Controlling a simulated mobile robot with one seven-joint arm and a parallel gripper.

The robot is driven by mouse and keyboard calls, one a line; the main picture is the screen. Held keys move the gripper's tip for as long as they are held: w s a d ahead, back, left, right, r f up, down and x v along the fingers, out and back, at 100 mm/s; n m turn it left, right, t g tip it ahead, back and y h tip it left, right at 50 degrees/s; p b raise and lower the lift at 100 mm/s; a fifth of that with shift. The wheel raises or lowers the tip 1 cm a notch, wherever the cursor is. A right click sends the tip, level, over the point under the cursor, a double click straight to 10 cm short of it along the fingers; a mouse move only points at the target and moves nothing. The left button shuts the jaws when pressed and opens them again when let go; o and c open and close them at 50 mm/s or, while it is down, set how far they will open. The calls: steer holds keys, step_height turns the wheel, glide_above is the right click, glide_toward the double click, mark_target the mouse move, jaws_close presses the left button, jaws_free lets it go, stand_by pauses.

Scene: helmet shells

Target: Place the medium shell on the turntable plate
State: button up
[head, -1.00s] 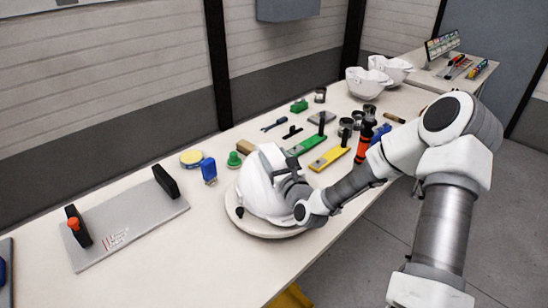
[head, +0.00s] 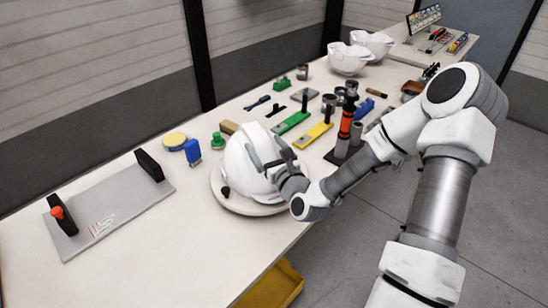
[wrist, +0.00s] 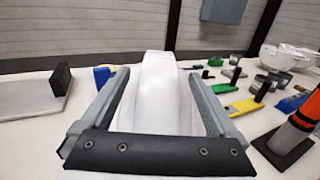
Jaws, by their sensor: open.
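A white helmet shell (head: 246,165) rests on the round pale turntable plate (head: 228,200) on the bench. A small dark knob shows at the shell's lower left. My gripper (head: 272,160) is at the shell's right side in the head view. In the wrist view my gripper (wrist: 160,95) is open, with its two fingers apart on either side of the white shell (wrist: 155,75). I cannot tell whether a finger touches it. Two more white shells, a nearer one (head: 347,58) and a farther one (head: 375,43), stand at the back of the bench.
A grey plate with black handles (head: 110,210) lies at left. Green (head: 291,122) and yellow (head: 313,136) tools, a blue item (head: 192,151) and an orange-black tool (head: 347,120) stand around the turntable. The bench front left is clear. A yellow bin (head: 270,288) sits below.

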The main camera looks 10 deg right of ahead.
steer(key=s+d, duration=0.1)
steer(key=s, duration=0.5)
steer(key=shift+s, duration=0.15)
steer(key=shift+d, duration=0.1)
